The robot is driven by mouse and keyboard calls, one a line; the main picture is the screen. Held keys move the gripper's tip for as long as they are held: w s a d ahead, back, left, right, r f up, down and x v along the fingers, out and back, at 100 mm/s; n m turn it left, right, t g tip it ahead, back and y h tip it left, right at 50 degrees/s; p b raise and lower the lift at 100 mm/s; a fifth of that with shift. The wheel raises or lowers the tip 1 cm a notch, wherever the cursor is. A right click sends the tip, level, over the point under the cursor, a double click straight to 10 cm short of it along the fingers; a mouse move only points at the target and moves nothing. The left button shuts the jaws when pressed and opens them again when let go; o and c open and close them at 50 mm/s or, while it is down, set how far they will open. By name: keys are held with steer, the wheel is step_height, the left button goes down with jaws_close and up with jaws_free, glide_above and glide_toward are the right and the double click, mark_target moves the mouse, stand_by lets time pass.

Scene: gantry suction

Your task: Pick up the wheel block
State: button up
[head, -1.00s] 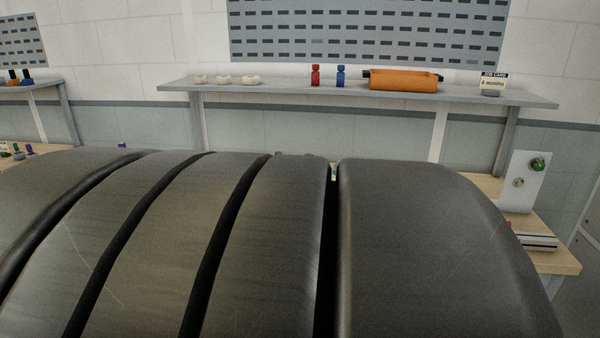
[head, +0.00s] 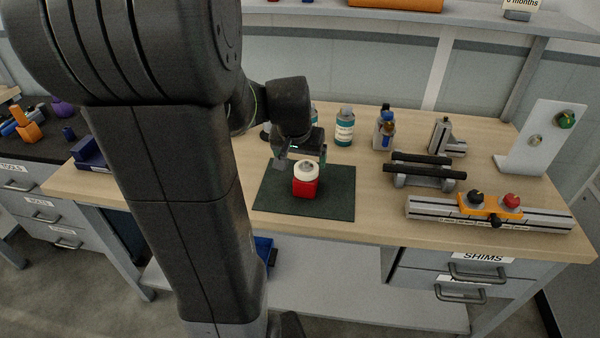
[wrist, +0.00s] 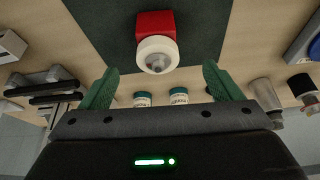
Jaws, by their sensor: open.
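The wheel block, a red block with a white wheel and grey hub on top (head: 306,186), stands on a dark green mat (head: 338,203) on the wooden bench. In the wrist view the wheel block (wrist: 157,50) lies beyond the fingertips, roughly centred between them. My gripper (head: 302,157) is open and empty, close behind and above the block in the head view. Its two green fingers show spread apart in the wrist view (wrist: 160,72). The gap between the fingers and the block is hard to judge.
Bottles with teal caps (head: 344,128) stand behind the mat. To the right are a grey fixture with black bars (head: 424,172), a rail with an orange carriage (head: 490,207) and a white upright plate (head: 540,140). The bench front edge is clear before the mat.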

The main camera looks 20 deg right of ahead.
mark_target(303, 171)
steer(key=x, duration=0.6)
steer(key=shift+d+p+x, duration=0.15)
steer(key=shift+x, duration=1.2)
steer(key=shift+d+p+x, duration=0.15)
steer(key=shift+x, duration=1.2)
steer(key=shift+r, duration=0.15)
steer(key=shift+c, duration=0.3)
steer(key=c, duration=1.7)
